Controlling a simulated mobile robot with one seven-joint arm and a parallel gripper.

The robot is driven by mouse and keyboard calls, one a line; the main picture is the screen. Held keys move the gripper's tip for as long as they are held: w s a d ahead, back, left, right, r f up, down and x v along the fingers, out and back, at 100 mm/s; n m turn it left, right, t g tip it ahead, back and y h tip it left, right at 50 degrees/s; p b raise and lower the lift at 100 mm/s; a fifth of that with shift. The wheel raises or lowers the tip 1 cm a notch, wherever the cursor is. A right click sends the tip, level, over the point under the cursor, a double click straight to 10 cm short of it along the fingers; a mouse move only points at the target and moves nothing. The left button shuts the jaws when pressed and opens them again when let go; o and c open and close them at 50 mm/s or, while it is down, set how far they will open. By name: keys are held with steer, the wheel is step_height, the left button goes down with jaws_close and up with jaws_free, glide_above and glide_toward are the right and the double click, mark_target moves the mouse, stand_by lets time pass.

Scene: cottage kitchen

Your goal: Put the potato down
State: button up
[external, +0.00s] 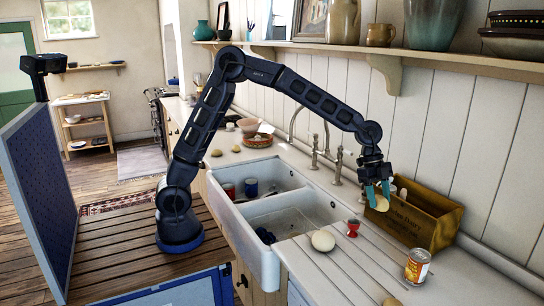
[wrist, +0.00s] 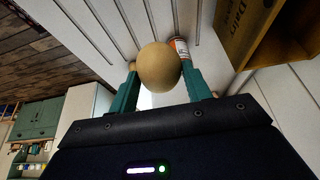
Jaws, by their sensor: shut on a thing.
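My gripper (external: 378,194) is at the left end of the wooden box, its teal fingers pointing down. It is shut on a yellowish potato (external: 382,204). In the wrist view the potato (wrist: 158,68) sits between the two fingertips of my gripper (wrist: 160,85). The potato appears above the counter (external: 375,258), in front of the box's left end. I cannot tell whether it touches the box. Another pale, round potato-like thing (external: 323,241) lies on the ridged drainboard.
The wooden box (external: 418,222) stands against the wall; it also shows in the wrist view (wrist: 240,28). A red egg cup (external: 353,228) and a tin can (external: 417,266) stand on the counter. The white double sink (external: 262,250) holds cups. A shelf (external: 400,52) runs above.

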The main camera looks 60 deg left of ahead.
steer(key=shift+r, duration=0.3)
